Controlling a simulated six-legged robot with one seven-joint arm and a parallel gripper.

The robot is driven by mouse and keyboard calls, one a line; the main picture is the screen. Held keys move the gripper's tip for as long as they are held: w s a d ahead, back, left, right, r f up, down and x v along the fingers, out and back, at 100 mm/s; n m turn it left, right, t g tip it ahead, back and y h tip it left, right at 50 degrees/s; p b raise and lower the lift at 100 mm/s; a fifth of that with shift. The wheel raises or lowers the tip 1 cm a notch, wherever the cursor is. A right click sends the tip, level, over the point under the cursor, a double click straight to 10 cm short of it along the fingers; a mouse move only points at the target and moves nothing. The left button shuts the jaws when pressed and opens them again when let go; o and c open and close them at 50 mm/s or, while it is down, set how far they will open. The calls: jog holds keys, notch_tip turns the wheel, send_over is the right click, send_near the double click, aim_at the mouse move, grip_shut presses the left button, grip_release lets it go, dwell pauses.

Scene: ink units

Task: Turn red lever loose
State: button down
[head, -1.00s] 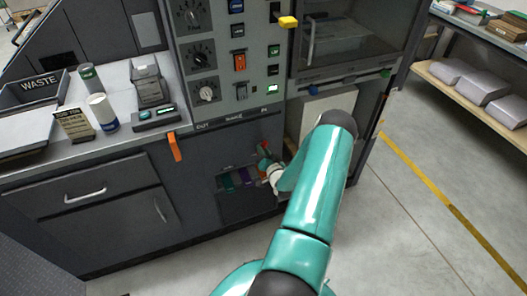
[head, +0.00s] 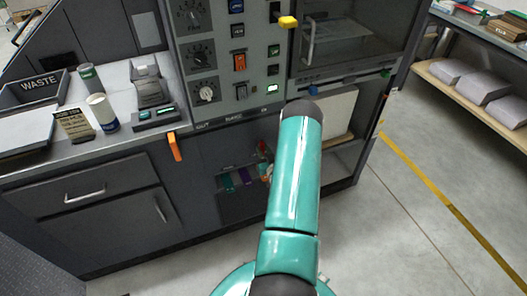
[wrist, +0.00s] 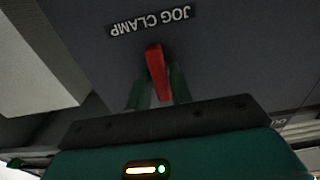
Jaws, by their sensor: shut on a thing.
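The red lever (wrist: 155,60) sticks out from a dark panel under an upside-down "JOG CLAMP" label (wrist: 153,21) in the wrist view. My gripper (wrist: 157,80) has its two green fingers on either side of the lever, shut on it. The lever stands close to upright in that picture, slightly tilted. In the head view a small bit of red, seemingly the lever (head: 263,147), shows low on the machine front. My teal arm hides most of the gripper there.
An open bay (head: 231,180) with several coloured items is left of my arm. An orange handle (head: 174,146) juts from the cabinet front. A yellow knob (head: 288,22) sticks out above. Floor at right is clear up to a shelf of wrapped packs (head: 487,88).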

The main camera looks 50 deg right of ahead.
dwell(0.3)
jog(key=c, duration=1.4)
grip_release()
jog(key=shift+o, duration=0.2)
jog(key=v, duration=1.4)
jog(key=shift+w, duration=0.1)
